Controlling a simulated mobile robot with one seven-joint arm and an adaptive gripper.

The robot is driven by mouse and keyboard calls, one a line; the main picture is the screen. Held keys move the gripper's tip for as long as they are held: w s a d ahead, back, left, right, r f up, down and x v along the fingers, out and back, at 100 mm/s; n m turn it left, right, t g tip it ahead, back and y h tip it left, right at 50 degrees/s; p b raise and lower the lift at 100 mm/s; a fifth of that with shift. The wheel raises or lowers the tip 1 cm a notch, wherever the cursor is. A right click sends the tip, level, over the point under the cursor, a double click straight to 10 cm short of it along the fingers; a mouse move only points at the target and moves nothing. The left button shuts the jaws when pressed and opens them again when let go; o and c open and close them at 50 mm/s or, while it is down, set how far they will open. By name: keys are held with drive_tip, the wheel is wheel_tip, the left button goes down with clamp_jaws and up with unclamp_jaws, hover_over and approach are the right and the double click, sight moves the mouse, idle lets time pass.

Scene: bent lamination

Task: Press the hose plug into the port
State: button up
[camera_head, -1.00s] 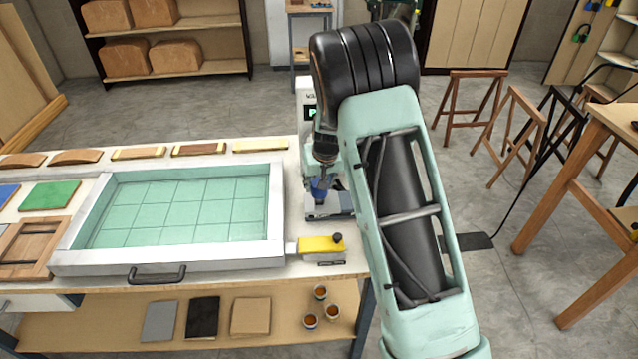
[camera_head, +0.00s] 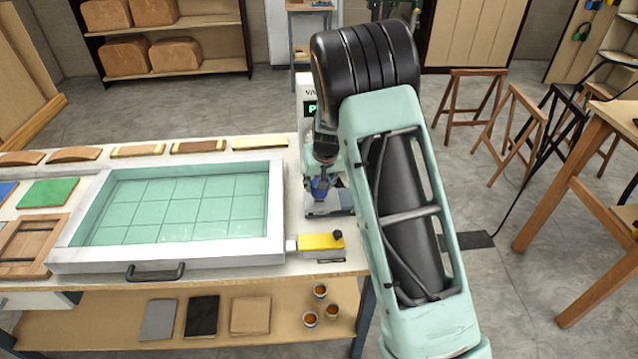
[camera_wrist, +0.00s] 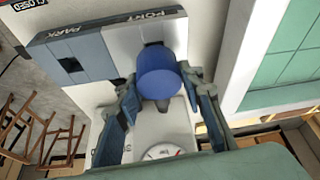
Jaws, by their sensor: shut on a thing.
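In the wrist view my gripper (camera_wrist: 163,104) is shut on a blue hose plug (camera_wrist: 158,70), one finger on each side of it. A grey-white block marked PORT (camera_wrist: 142,27) lies just beyond the plug, with a dark square opening partly covered by it. A grey-blue block marked PARK (camera_wrist: 72,60), with its own dark hole, is on the left. I cannot tell whether the plug touches the port. In the head view the blue plug (camera_head: 320,187) shows below my wrist, over the grey device base (camera_head: 327,203) at the table's right end. My arm hides part of this area.
A white frame (camera_head: 170,261) with a green gridded bed stands left of the device. A yellow block with a black knob (camera_head: 321,242) sits in front. A round dial (camera_wrist: 163,152) and part of a CLOSED sign (camera_wrist: 22,4) show in the wrist view.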

drive_tip(key=shift+f+b, duration=0.8)
drive_tip(key=shift+f, duration=0.15)
idle(0.7)
drive_tip(key=o, duration=1.3)
